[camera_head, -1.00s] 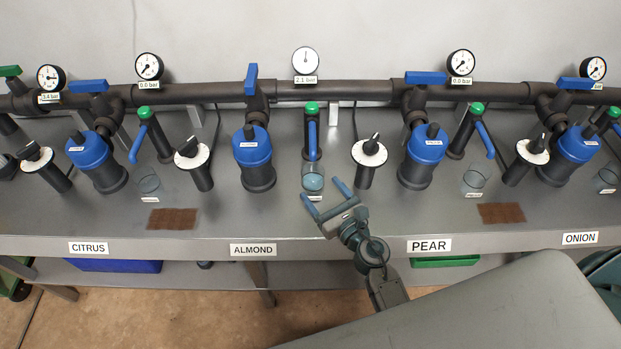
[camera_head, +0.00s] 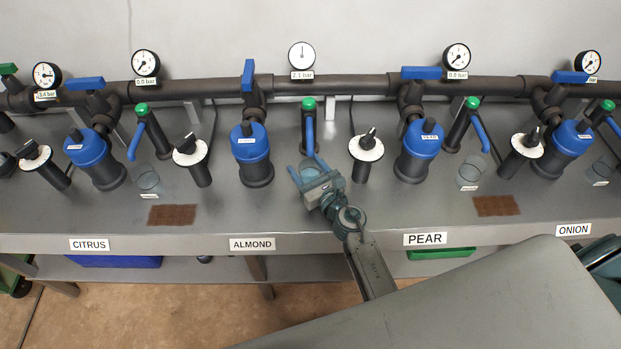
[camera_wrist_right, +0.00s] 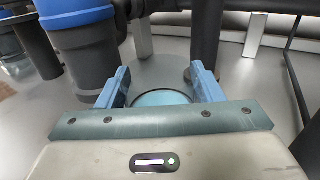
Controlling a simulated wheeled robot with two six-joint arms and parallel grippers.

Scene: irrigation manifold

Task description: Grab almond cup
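The almond cup (camera_head: 309,172) is a clear cup with bluish contents, standing on the bench below the green-capped tap of the almond station. My right gripper (camera_head: 308,169) is at it, with its two blue fingers apart, one on either side. In the right wrist view the cup (camera_wrist_right: 162,98) shows between the open fingers (camera_wrist_right: 162,85). Its lower part is hidden behind the gripper's palm. I cannot tell whether the fingers touch it. My left gripper is not in view.
The green-capped tap (camera_head: 308,125) stands just behind the cup. A blue-topped filter (camera_head: 251,150) is to the left and a white-dial knob (camera_head: 366,148) to the right. Other cups (camera_head: 147,180) stand at neighbouring stations. The bench front around the ALMOND label (camera_head: 252,244) is clear.

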